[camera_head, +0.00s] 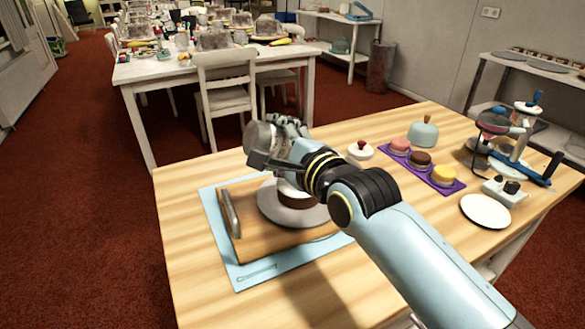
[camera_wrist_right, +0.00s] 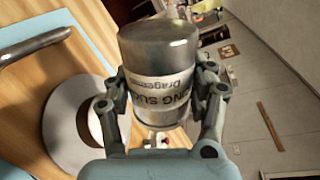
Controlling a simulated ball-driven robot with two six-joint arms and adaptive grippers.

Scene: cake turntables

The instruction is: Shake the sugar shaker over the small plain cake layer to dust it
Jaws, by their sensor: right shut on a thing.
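My right gripper (camera_head: 277,148) is shut on the sugar shaker (camera_head: 260,139), a grey metal can. In the right wrist view the shaker (camera_wrist_right: 158,65) sits between both fingers, its pale sugar label upside down in the picture. My gripper holds it above the cake layer (camera_head: 297,199), near its far left side. The layer has a brown side and lies on a round grey turntable (camera_head: 272,208); my wrist hides part of it. In the wrist view the turntable (camera_wrist_right: 62,130) shows at the left, apart from the shaker. I cannot see any falling sugar. My left gripper is out of view.
The turntable stands on a wooden board (camera_head: 247,243) with a metal handle, on a light blue mat (camera_head: 213,228). The table's left strip is clear.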

